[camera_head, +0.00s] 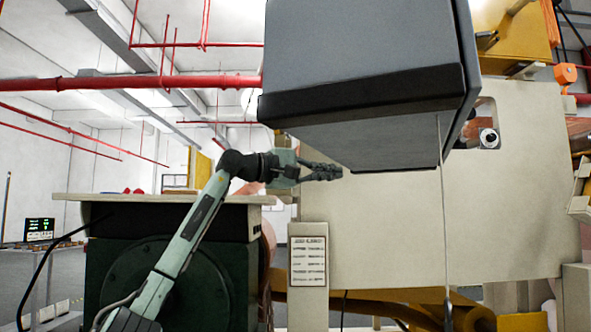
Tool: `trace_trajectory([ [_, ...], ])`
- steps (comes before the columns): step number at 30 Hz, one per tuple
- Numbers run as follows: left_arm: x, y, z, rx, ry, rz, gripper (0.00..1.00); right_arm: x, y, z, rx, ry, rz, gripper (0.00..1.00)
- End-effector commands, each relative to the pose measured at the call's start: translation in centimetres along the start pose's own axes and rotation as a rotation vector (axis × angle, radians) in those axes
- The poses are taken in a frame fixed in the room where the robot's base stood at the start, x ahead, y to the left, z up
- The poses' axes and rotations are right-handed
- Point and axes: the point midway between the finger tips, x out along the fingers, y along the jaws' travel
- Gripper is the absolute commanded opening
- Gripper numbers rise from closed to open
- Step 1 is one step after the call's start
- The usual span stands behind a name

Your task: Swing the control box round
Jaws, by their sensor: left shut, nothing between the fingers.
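The control box (365,50) is a large grey box with a black lower edge band, hanging at the top centre right of the head view. Its top is cut off by the frame. My left gripper (338,172) is just below the box's underside, near its lower left part, pointing right. Its fingers are shut with nothing between them. I cannot tell whether the fingertips touch the box. My right gripper does not show.
A cream machine panel (390,220) stands behind the box. A dark green machine (175,270) with a pale flat top (160,198) is at lower left. A thin cable (444,220) hangs below the box. Red pipes (130,84) cross the upper left.

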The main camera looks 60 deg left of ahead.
Motion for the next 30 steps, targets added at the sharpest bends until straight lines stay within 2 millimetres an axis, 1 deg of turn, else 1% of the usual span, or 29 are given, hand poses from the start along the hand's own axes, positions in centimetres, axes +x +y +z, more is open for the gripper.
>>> trace_trajectory([
  [1, -0.2, -0.1, 0.1, 0.003, 0.001, -0.007, 0.0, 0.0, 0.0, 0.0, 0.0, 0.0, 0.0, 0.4],
  [5, -1.0, 0.3, 0.6, 0.009, -0.008, -0.001, 0.0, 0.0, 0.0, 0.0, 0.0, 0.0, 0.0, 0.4],
  [7, -2.4, 0.6, 0.7, 0.009, -0.012, 0.006, 0.0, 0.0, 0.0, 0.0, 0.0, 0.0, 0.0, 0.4],
  [12, -5.5, 0.4, 0.5, 0.007, -0.006, 0.002, 0.0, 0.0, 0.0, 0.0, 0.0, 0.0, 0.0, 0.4],
  [18, -8.6, 0.3, 0.4, 0.007, -0.005, -0.001, 0.0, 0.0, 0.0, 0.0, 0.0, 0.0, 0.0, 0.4],
  [23, -9.6, 0.3, 0.3, 0.008, -0.004, -0.002, 0.0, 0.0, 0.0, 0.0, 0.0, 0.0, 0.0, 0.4],
  [30, -9.7, 0.2, 0.4, 0.006, -0.005, -0.002, 0.0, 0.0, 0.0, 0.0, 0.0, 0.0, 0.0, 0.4],
])
